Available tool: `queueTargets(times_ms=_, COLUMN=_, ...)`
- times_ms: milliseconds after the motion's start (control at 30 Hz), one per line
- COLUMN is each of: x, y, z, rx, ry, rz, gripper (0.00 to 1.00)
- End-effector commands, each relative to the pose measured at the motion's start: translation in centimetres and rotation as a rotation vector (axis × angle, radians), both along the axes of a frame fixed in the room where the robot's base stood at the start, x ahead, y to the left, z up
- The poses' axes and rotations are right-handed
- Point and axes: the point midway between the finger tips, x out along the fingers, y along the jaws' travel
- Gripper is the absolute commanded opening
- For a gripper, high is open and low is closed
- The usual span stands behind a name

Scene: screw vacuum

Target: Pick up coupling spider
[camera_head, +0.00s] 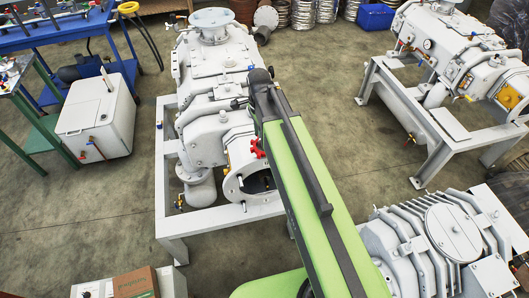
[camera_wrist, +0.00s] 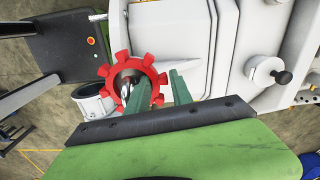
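The coupling spider is a red toothed ring (camera_wrist: 107,72) in the wrist view, left of centre. A metallic shaft end (camera_wrist: 124,88) shows in its hole. In the head view a small part of the red spider (camera_head: 257,148) shows on the pale grey vacuum machine, just left of my green arm. My gripper (camera_wrist: 164,80) has two teal fingers, set apart. The left finger overlaps the spider's hole and the right finger is just right of its rim. The rim's right side appears between them; contact cannot be told. My gripper is hidden in the head view.
The vacuum machine (camera_head: 213,75) stands on a white frame, with an open round flange (camera_head: 250,182) near the spider. Another machine (camera_head: 450,45) stands at right, and a finned unit (camera_head: 440,235) at lower right. Floor is clear between the machines.

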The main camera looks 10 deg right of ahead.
Motion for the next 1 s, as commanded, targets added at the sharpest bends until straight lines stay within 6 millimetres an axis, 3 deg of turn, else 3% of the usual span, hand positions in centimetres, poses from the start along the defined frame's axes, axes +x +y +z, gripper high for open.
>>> queueTargets(times_ms=167, x=0.0, y=0.0, z=0.1, rx=0.000, ry=0.000, rz=0.001, gripper=0.27)
queueTargets(times_ms=400, x=0.0, y=0.0, z=0.1, rx=0.000, ry=0.000, rz=0.001, gripper=0.00)
queueTargets(times_ms=767, x=0.0, y=0.1, z=0.2, rx=0.000, ry=0.000, rz=0.001, gripper=0.00)
queueTargets(times_ms=1000, x=0.0, y=0.1, z=2.6, rx=0.000, ry=0.000, rz=0.002, gripper=0.00)
